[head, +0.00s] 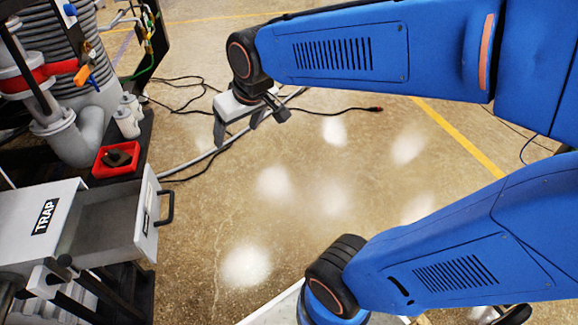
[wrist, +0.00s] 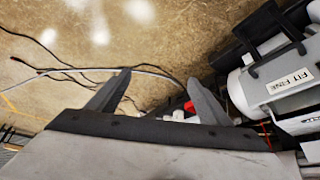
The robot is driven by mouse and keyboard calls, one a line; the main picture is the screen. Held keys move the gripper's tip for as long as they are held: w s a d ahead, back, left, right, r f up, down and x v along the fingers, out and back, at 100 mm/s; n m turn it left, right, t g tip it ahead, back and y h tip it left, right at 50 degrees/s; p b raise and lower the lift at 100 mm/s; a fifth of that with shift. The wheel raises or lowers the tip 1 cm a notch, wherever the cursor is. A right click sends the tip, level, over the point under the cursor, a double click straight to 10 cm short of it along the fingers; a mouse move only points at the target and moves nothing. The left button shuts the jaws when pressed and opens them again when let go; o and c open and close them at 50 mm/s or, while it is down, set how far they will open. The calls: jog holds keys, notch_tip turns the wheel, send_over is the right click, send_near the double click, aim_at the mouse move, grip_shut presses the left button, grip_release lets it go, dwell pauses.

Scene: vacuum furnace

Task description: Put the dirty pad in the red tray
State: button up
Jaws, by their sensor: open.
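The red tray (head: 97,171) sits on the dark ledge at the left, beside the grey pipework. A dark brown, lumpy piece (head: 117,158) lies inside it; it looks like the dirty pad, though it is too small to be sure. My gripper (head: 237,127) hangs over the floor, right of the tray and apart from it. Its jaws are open with nothing between them. In the wrist view, the two fingers of my gripper (wrist: 159,77) stand apart, and a small red patch, perhaps the tray, shows by the right finger.
An open grey drawer (head: 146,215) with a black handle juts out below the tray, beside a panel marked TRAP (head: 45,216). Its visible inside looks empty. Small white containers (head: 127,120) stand behind the tray. Black cables (head: 330,111) lie on the floor; the middle floor is clear.

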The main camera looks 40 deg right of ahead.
jog(key=s+d+f, duration=0.1)
jog(key=s+d, duration=0.1)
jog(key=s, duration=0.5)
jog(key=s+d+f+m, duration=0.1)
jog(key=s+d+f, duration=0.1)
jog(key=s, duration=0.6)
jog(key=shift+d+f+g+h, duration=0.3)
jog(key=shift+d+g, duration=0.1)
